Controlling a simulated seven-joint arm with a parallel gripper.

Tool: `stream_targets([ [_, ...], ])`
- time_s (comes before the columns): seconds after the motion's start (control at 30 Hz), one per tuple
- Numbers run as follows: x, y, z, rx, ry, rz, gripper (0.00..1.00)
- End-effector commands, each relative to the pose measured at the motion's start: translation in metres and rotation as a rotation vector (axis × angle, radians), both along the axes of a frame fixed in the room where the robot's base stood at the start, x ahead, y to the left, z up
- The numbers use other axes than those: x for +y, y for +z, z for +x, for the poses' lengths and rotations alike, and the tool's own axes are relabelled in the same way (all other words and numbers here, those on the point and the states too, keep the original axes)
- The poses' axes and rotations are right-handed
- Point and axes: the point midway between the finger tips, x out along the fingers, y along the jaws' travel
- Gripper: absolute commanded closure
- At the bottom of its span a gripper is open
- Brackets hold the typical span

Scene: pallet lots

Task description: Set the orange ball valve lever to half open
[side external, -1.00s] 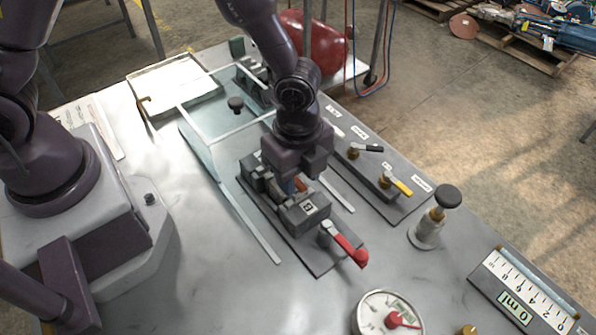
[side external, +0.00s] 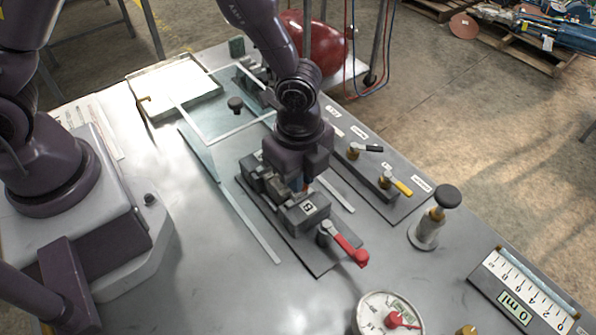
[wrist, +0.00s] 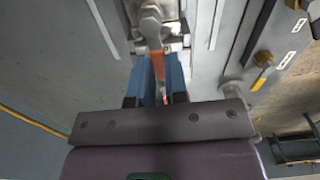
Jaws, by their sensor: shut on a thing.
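The orange lever (wrist: 158,66) shows in the wrist view between the two blue fingers of my gripper (wrist: 160,70). My gripper is shut on it. The lever runs from a grey metal valve hub (wrist: 150,28) at the top of that view down between the fingers. In the side view my gripper (side external: 305,187) points down over the grey valve block (side external: 303,212), and only a small bit of orange shows beside a fingertip. My wrist hides most of the lever there, so its exact angle is hard to tell.
A red lever (side external: 350,251) sits just in front on the same plate. Black (side external: 370,148) and yellow (side external: 402,187) levers stand on a panel to the right. A clear guard (side external: 207,150) stands at the left. A black-knobbed plunger (side external: 447,197) and a dial gauge (side external: 388,315) are nearby.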

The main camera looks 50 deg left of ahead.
Motion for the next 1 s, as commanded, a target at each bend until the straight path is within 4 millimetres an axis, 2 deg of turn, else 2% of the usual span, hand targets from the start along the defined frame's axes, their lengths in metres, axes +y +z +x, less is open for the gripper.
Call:
stream_targets([
  [0.27,0.0,0.0,0.006,-0.002,0.115,-0.002,1.0],
  [0.7,0.005,0.0,0.02,-0.003,0.479,-0.001,1.0],
  [1.0,0.009,0.0,0.026,-0.003,0.655,-0.001,1.0],
])
